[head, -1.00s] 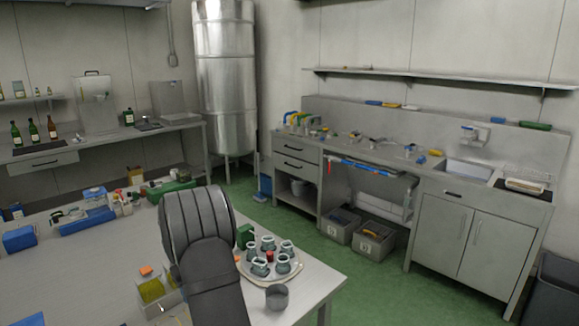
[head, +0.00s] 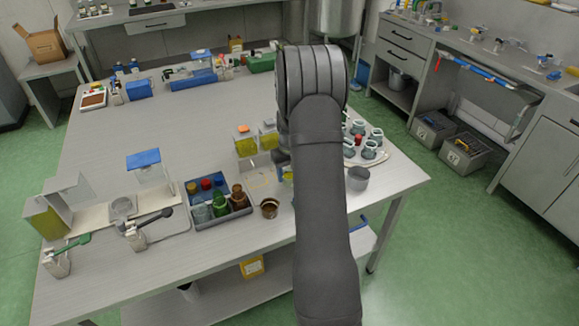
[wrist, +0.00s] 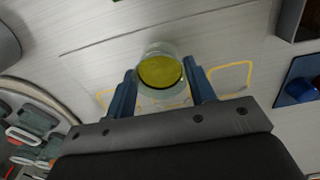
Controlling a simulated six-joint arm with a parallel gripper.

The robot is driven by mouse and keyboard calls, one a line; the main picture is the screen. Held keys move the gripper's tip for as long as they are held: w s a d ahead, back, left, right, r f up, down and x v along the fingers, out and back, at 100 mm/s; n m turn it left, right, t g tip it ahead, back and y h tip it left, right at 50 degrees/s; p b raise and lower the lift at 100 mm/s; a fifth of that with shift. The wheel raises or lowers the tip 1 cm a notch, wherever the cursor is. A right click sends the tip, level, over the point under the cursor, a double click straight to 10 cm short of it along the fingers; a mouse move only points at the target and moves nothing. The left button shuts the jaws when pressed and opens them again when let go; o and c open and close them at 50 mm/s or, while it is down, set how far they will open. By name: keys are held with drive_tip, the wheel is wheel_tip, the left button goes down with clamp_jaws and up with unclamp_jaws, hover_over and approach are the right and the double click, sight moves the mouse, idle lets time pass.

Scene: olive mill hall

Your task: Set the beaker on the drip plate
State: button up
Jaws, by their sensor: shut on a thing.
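In the wrist view, my gripper (wrist: 162,88) is shut on a clear glass beaker (wrist: 160,71) with yellow-green liquid in it. Its blue fingers press on two sides of the beaker. Yellow outlines lie on the pale tabletop below; I cannot tell how high the beaker is above it. In the head view my arm hides most of the gripper, and only a bit of yellow shows beside it. A flat grey plate (head: 174,224) lies by the metal taps at the left, possibly the drip plate; I cannot tell for sure.
A grey caddy (head: 222,222) of bottles and a brown cup (head: 269,208) stand left of my arm. A round tray (head: 385,157) of cups and a grey cup (head: 358,178) stand right. Yellow containers (head: 246,146) stand behind. The table's left middle is clear.

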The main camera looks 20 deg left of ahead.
drive_tip(key=shift+f, duration=0.25)
drive_tip(key=shift+f, duration=0.35)
idle(0.3)
drive_tip(key=o, duration=1.3)
drive_tip(key=shift+c, duration=0.2)
drive_tip(key=shift+r, duration=0.1)
drive_tip(key=shift+r, duration=3.4)
